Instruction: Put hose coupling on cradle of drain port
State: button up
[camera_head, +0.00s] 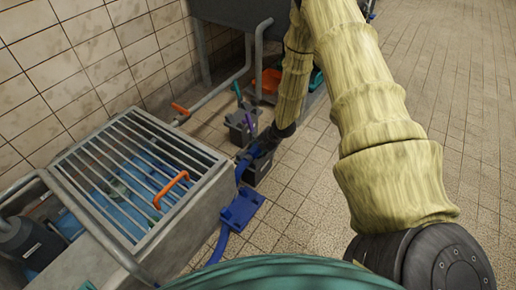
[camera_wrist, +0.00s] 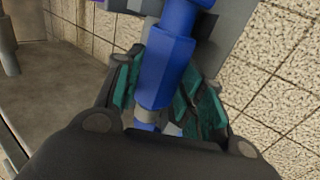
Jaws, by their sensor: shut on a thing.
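The blue hose coupling (camera_wrist: 168,68) lies between the teal-padded fingers of my gripper (camera_wrist: 165,95) in the wrist view. My gripper is shut on it. In the head view my gripper (camera_head: 257,148) is low beside the grey tank, and the blue coupling (camera_head: 243,166) shows at its left side. A blue hose (camera_head: 221,243) runs along the floor below. A blue bracket-like block (camera_head: 240,208) sits by the tank's right side. A dark grey box (camera_head: 262,172) stands just under my gripper. I cannot tell for sure which part is the drain port's cradle; my gripper hides some of that area.
A grey tank with a barred grate (camera_head: 135,170) and an orange handle (camera_head: 171,189) fills the left. A grey box with coloured handles (camera_head: 240,130) stands behind my gripper. An orange bin (camera_head: 267,82) is under the sink. The tiled floor (camera_head: 455,110) at right is clear.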

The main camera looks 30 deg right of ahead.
jog(key=o, duration=1.3)
jog(key=shift+r, duration=0.1)
jog(key=shift+v, duration=5.9)
